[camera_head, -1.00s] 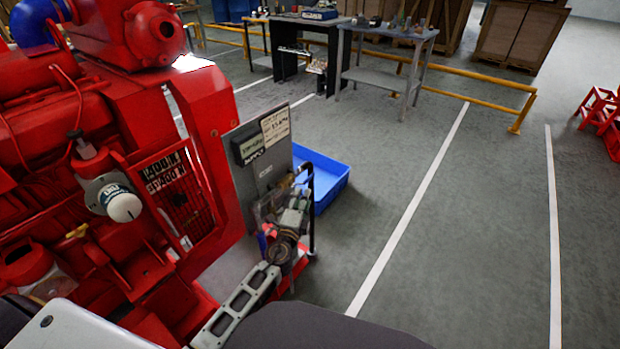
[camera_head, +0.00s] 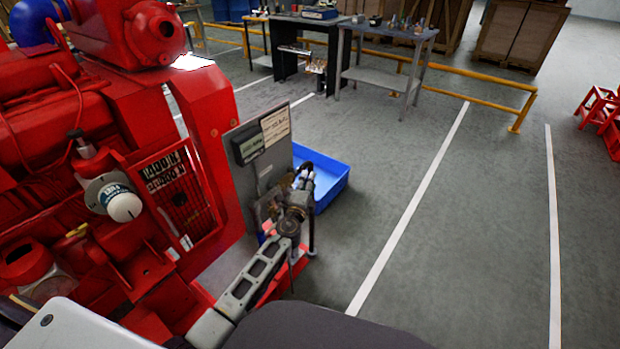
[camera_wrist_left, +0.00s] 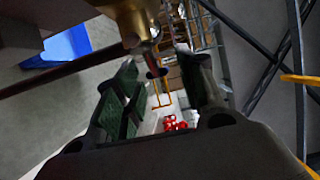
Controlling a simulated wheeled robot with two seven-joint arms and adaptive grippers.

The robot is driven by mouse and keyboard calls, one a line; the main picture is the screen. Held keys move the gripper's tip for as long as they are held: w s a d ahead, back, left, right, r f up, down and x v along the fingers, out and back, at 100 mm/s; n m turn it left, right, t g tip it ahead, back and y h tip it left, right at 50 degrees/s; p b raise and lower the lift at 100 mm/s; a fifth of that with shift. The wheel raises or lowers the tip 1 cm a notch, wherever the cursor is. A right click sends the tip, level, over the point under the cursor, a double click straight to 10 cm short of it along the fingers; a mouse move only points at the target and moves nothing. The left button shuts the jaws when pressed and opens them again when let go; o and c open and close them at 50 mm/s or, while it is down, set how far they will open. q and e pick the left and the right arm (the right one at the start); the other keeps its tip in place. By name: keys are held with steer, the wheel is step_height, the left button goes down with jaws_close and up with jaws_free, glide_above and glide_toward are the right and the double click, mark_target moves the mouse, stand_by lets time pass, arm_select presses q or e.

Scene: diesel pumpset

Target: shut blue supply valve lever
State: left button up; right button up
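The valve panel (camera_head: 262,152) is a grey upright plate with labels beside the red engine. My left gripper (camera_head: 292,196) is in front of its lower right part and hides much of the fittings there. A small blue patch (camera_head: 262,239) shows beside my gripper; I cannot tell whether it is the supply valve lever. In the left wrist view my gripper (camera_wrist_left: 160,88) is open, with one finger on each side. A brass valve body (camera_wrist_left: 132,20) with a stem is ahead, near the gap between the fingers. Contact cannot be told. My right gripper is not in view.
The red engine (camera_head: 55,130) fills the left side. A blue tray (camera_head: 335,186) lies on the floor behind the panel. Workbenches (camera_head: 385,35) and a yellow rail (camera_head: 470,83) stand farther back.

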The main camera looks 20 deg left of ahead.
arm_select(q)
steer(key=shift+w, duration=1.5)
steer(key=shift+c, duration=0.3)
jaws_close()
